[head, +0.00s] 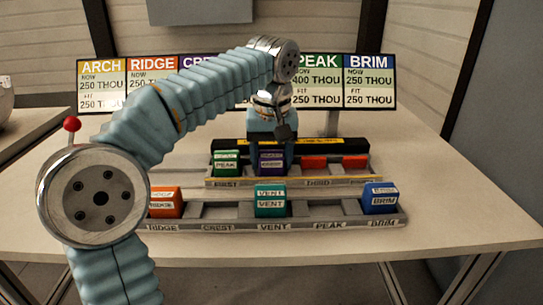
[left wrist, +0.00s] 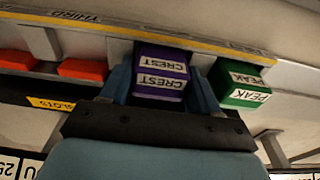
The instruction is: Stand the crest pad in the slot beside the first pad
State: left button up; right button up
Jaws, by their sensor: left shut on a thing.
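The purple crest pad (head: 271,163) stands upright at the second place of the back rack (head: 290,182), right of the green peak pad (head: 227,163) in the slot marked first. My left gripper (head: 272,150) reaches down from above and is shut on the crest pad. In the left wrist view the crest pad (left wrist: 160,75) sits between the two fingers (left wrist: 160,88), with the green peak pad (left wrist: 243,86) just beyond one finger. The pad tops look about level in the head view. Whether the crest pad's base touches the slot floor is hidden. My right gripper is out of view.
Two red blocks (head: 314,162) fill the places to the right in the back rack. The front rack (head: 330,222) holds an orange ridge pad (head: 165,203), a teal vent pad (head: 270,201) and a blue brim pad (head: 380,199); its crest and peak slots are empty. A sign board (head: 318,82) stands behind.

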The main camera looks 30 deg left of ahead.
aim_at(272, 156)
pick_arm(q)
jog(key=o, duration=1.1)
jog(key=shift+o, duration=0.2)
jog(key=r+p, duration=0.1)
jog(key=r, duration=0.2)
jog(key=r+p, duration=0.1)
jog(key=r, duration=0.3)
jog(key=s+r+p, duration=0.1)
jog(key=r, duration=0.2)
jog(key=shift+d+r, duration=0.2)
jog(key=shift+d, duration=0.15)
jog(key=shift+s+r, duration=0.1)
jog(key=shift+r, duration=0.75)
